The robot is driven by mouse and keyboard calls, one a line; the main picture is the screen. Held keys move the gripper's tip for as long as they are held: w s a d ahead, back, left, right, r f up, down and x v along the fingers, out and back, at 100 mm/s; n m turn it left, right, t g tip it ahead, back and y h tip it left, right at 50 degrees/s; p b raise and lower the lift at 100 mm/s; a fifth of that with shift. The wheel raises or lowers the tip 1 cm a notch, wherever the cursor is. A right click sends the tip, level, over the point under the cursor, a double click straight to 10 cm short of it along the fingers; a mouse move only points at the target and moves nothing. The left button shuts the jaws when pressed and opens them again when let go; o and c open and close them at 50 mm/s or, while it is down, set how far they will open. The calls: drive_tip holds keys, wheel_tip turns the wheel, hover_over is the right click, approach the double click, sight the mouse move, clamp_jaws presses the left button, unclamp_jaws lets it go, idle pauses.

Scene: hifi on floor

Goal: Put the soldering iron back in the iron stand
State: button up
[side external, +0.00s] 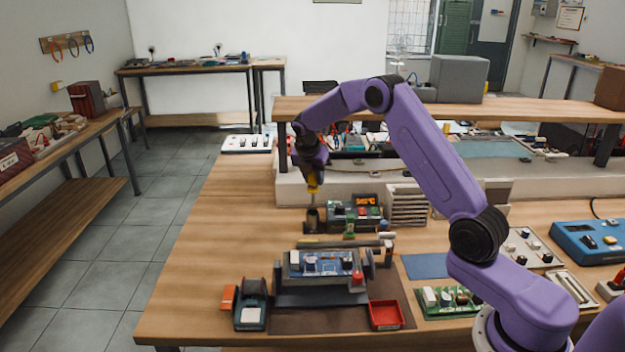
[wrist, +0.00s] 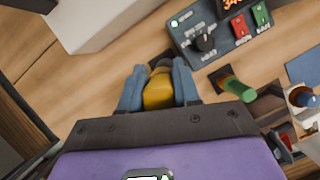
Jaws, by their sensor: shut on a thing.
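The soldering iron has a yellow handle (side external: 313,186) and a thin shaft pointing down, close to upright. My gripper (side external: 313,172) is shut on the handle, which also shows in the wrist view (wrist: 158,93) between the two blue-grey fingers. The iron stand (side external: 312,221) is a small dark, brownish holder on the wooden bench, directly below the iron in the side view. The shaft's lower end meets the stand's top there; I cannot tell whether it is inside the opening or just above. In the wrist view the handle and fingers hide most of the stand.
The soldering station (side external: 354,213) with a lit red display stands close right of the stand. A green-capped post (wrist: 233,86) is near. A circuit board in a holder (side external: 320,265) sits in front. A raised shelf (side external: 440,112) runs behind. The bench left of the stand is clear.

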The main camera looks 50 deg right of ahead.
sight(313, 191)
drive_tip(key=shift+f, duration=3.4)
drive_tip(key=o, duration=1.6)
drive_tip(key=shift+r, duration=3.5)
